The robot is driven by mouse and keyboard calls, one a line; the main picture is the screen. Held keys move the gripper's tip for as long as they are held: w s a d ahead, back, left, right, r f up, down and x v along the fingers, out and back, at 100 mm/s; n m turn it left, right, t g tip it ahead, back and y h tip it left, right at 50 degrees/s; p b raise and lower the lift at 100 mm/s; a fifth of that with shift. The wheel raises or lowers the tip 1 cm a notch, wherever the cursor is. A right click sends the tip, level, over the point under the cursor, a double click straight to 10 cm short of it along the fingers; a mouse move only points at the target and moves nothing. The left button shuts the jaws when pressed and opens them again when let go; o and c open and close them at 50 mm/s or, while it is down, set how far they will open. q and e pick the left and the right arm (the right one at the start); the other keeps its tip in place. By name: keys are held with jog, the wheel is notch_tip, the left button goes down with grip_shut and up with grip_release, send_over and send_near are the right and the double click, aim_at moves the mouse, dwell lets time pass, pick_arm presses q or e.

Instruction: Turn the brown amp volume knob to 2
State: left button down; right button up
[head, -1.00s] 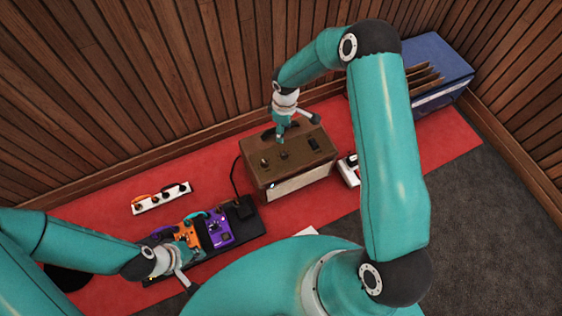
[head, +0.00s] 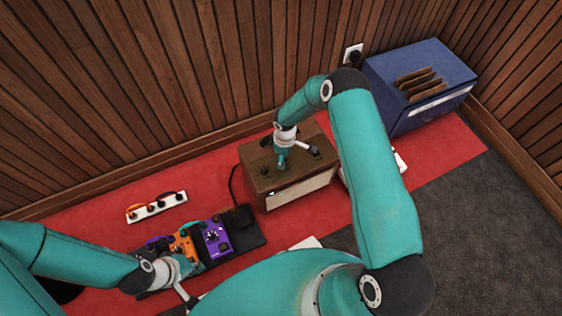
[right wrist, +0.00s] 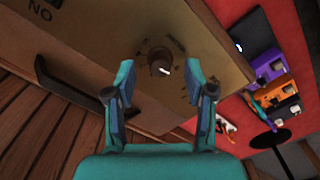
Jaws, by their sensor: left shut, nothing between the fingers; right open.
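The brown amp (head: 254,158) stands on the red mat with its cream front facing me. My right gripper (head: 282,166) is low over the control panel on its top and hides part of it. In the right wrist view my open right gripper (right wrist: 160,72) has one finger on each side of a dark round knob (right wrist: 159,63) with a white pointer mark and dial marks around it. The mark points right and slightly down; the dial numbers are too small to read. My left gripper (head: 188,267) is shut and empty by the pedals.
Orange and purple pedals (head: 217,239) sit on a black board left of the amp. A white power strip (head: 157,207) lies behind them. A blue crate (head: 430,60) stands at the back right. The slatted wall rises close behind the amp.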

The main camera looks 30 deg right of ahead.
jog(key=shift+f, duration=0.7)
grip_shut()
jog(key=shift+s+a, duration=0.1)
jog(key=shift+a, duration=0.2)
jog(key=shift+d, duration=0.15)
jog(key=shift+f+b, duration=0.1)
jog(key=shift+b, duration=0.2)
